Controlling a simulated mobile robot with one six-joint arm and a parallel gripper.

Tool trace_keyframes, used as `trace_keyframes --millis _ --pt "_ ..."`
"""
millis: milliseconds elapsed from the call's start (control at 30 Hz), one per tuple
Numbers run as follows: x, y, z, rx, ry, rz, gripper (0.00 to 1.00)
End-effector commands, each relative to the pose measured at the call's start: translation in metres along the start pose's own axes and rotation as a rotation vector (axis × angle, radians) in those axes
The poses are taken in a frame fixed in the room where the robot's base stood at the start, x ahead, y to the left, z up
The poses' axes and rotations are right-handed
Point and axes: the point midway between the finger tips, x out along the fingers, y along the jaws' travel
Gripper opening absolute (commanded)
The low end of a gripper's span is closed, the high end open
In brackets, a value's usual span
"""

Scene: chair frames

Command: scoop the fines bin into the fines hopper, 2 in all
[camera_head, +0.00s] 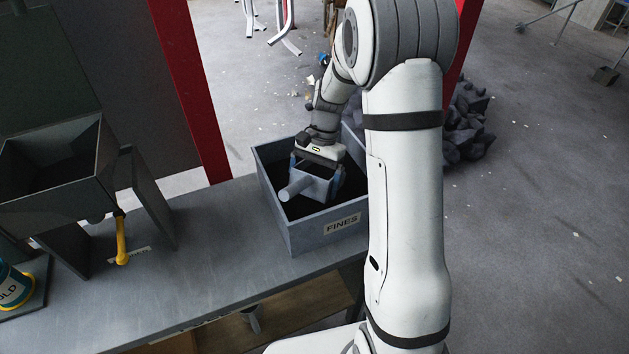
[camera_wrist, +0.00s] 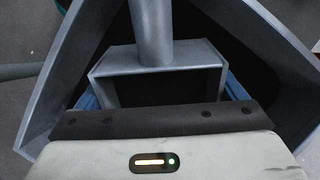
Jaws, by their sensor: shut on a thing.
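The fines bin (camera_head: 303,238) is a grey open box labelled FINES on the bench, with dark contents inside. My gripper (camera_head: 318,172) is down inside the bin opening, shut on a grey metal scoop (camera_head: 312,187) with a round handle pointing left. In the wrist view the scoop (camera_wrist: 155,60) lies between my blue-sided fingers (camera_wrist: 160,97), with the bin walls (camera_wrist: 270,40) around it. The inside of the scoop looks dark; I cannot tell if it holds fines.
The grey bench (camera_head: 210,240) is clear between the hopper and the bin. A bottle (camera_head: 14,287) with a yellow ring stands at the left edge. A red post (camera_head: 190,90) rises behind the bench. A pile of dark rocks (camera_head: 466,125) lies on the floor behind my arm.

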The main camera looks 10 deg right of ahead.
Motion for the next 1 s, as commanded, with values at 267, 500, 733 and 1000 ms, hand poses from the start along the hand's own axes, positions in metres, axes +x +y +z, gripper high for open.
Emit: trace_keyframes --millis 267,500,733,1000 --pt "-0.030 0.000 0.013 -0.001 0.001 -0.001 0.63" --pt "-0.052 0.000 0.022 -0.001 0.001 -0.001 0.63" --pt "-0.072 0.000 0.030 -0.001 0.002 -0.001 0.63" --pt "-0.096 0.000 0.040 -0.001 0.001 0.000 0.63"
